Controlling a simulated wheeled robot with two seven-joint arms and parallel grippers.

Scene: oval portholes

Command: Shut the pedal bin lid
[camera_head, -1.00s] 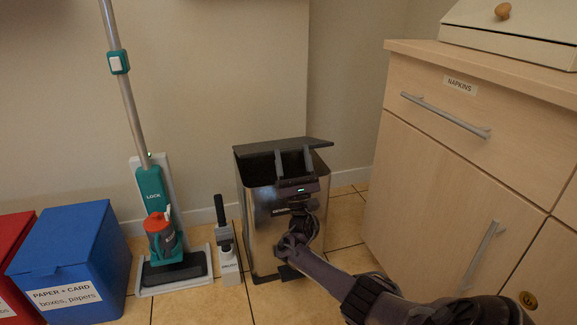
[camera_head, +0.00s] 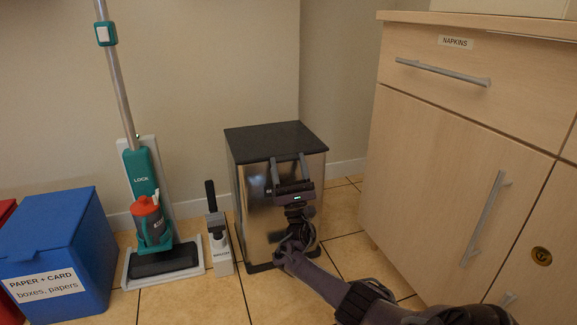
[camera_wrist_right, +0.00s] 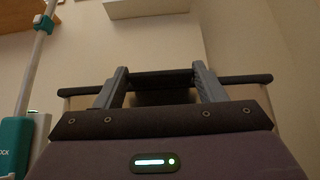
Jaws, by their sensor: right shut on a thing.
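The pedal bin (camera_head: 247,205) is a shiny steel box with a dark lid (camera_head: 272,138), standing on the tiled floor near the wall. The lid lies flat across the bin's top in the head view; I see no gap under it. My right gripper (camera_head: 288,160) is at the bin's front top edge, its fingers reaching up to the lid's front edge. In the wrist view the lid's dark edge (camera_wrist_right: 248,80) runs across behind the two fingers (camera_wrist_right: 160,82). The right gripper is shut on the lid. My left gripper is not in view.
A toilet-brush-like holder (camera_head: 218,245) stands close left of the bin, then a teal floor cleaner (camera_head: 146,190) on its base. A blue paper bin (camera_head: 75,235) is further left. A wooden cabinet (camera_head: 450,150) stands to the right, with some bare floor between.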

